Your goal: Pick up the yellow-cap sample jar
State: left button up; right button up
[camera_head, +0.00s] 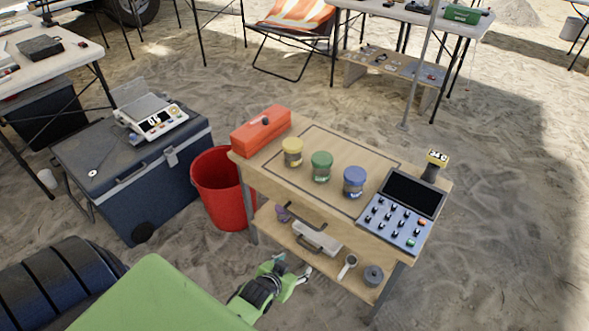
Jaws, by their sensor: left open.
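The yellow-cap sample jar (292,153) stands upright on the wooden table's top (325,137), at the left of a row of jars. A green-cap jar (321,167) and a blue-cap jar (354,182) stand to its right. My left gripper (295,267) is open and empty. It is low in the picture, in front of the table's lower shelf and well apart from the yellow-cap jar. My right gripper is not in view.
A red toolbox (261,131) sits left of the jars, and a control panel (403,210) sits to their right. A red bucket (222,188) and a blue cooler (136,171) stand left of the table. The lower shelf holds a grey case (317,238) and a dark round container (373,275).

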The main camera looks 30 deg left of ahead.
pick_arm(q)
jog(key=w+a+r+n+t+y+b, duration=0.1)
jog(key=w+a+r+t+b, duration=0.15)
jog(key=r, duration=0.55)
jog(key=w+a+r+t+y+b, duration=0.1)
jog(key=w+a+r+b, duration=0.1)
jog(key=w+a+r, duration=0.35)
jog(key=n+t+y, duration=0.2)
jog(key=t+y, duration=0.1)
jog(key=t, duration=0.1)
send_near(291, 157)
jog(key=x, duration=0.6)
jog(key=shift+w+a+b, duration=0.15)
jog(key=shift+a+b, duration=0.2)
jog(key=shift+a, duration=0.15)
jog(key=x, duration=0.1)
jog(key=b+x, duration=0.1)
jog(key=x, duration=0.3)
jog(key=shift+w+d, duration=0.3)
jog(key=shift+w+a, duration=0.15)
jog(key=shift+w, duration=0.2)
jog(key=c, duration=1.3)
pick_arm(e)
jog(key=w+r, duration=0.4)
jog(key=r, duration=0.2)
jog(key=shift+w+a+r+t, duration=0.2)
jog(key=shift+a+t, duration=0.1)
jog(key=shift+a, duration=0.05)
